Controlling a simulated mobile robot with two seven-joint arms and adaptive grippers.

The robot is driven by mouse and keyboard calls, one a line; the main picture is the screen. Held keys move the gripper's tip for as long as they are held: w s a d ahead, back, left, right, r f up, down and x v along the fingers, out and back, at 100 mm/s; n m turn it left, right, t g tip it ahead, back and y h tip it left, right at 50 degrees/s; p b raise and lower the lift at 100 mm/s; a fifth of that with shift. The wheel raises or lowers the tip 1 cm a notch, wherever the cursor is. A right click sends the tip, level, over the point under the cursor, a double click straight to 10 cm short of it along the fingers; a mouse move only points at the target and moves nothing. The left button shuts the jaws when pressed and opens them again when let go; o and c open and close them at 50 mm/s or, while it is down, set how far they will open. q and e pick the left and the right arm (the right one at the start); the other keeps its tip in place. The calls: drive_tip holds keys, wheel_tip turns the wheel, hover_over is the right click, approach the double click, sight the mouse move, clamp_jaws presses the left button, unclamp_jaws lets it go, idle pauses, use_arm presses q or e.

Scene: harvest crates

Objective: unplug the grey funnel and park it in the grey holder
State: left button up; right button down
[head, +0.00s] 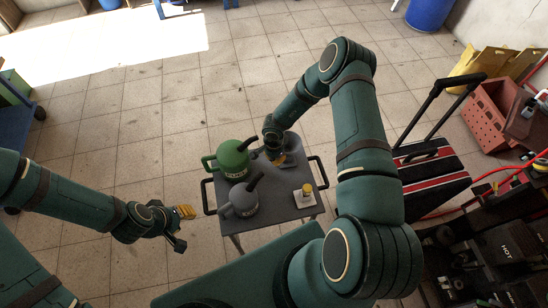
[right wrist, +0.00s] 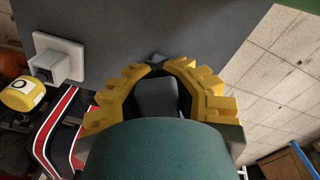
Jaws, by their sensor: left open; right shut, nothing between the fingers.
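A grey can (head: 239,201) with a dark angled spout stands at the near left of the small dark table (head: 285,208). A green can (head: 230,160) with a similar spout stands behind it. I cannot tell for sure which part is the grey funnel or the grey holder. My right gripper (head: 279,160) is low over the table's far side, beside a grey shape (head: 262,164) that it partly hides. In the right wrist view, its yellow fingers (right wrist: 157,62) close around a dark grey part, with nothing visibly gripped. My left gripper (head: 182,228) is open and empty, left of the table.
A red-striped black case (head: 432,178) stands to the right. The tiled floor behind is open.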

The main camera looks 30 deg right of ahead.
drive_tip(key=shift+f, duration=0.35)
drive_tip(key=c, duration=1)
unclamp_jaws()
drive_tip(key=shift+c, duration=0.2)
drive_tip(key=shift+r, duration=0.2)
wheel_tip(320, 180, up, 12)
drive_tip(key=shift+f, duration=0.1)
